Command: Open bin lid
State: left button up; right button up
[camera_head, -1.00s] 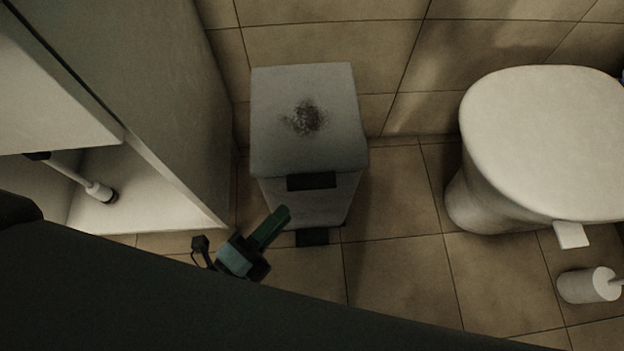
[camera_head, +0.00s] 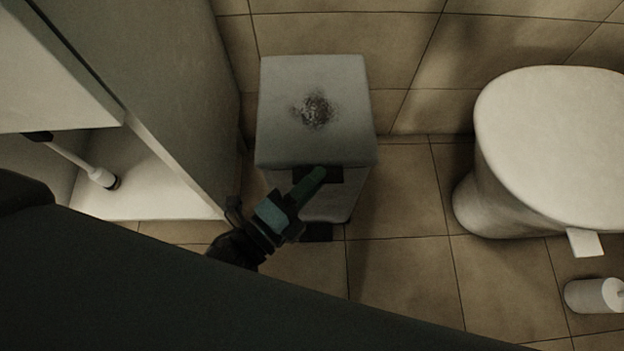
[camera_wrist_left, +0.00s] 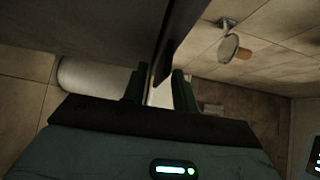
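The bin (camera_head: 330,205) stands against the tiled wall with its grey, stained lid (camera_head: 285,140) lying shut. A dark tab (camera_head: 335,176) sits at the lid's front edge. My left gripper (camera_head: 312,182) is at this tab, its green finger covering part of it. In the left wrist view the fingers (camera_wrist_left: 157,88) are apart, and the dark tab (camera_wrist_left: 172,48) reaches down toward the gap between them. I cannot tell whether they touch it. My right gripper is not in view.
A cabinet (camera_head: 165,80) with an open lower space is close on the left. Tiled floor (camera_head: 400,205) is clear between bin and toilet.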

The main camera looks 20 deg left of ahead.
pick_arm(q)
grip_shut()
dwell(0.4)
jog(key=shift+r, duration=0.1)
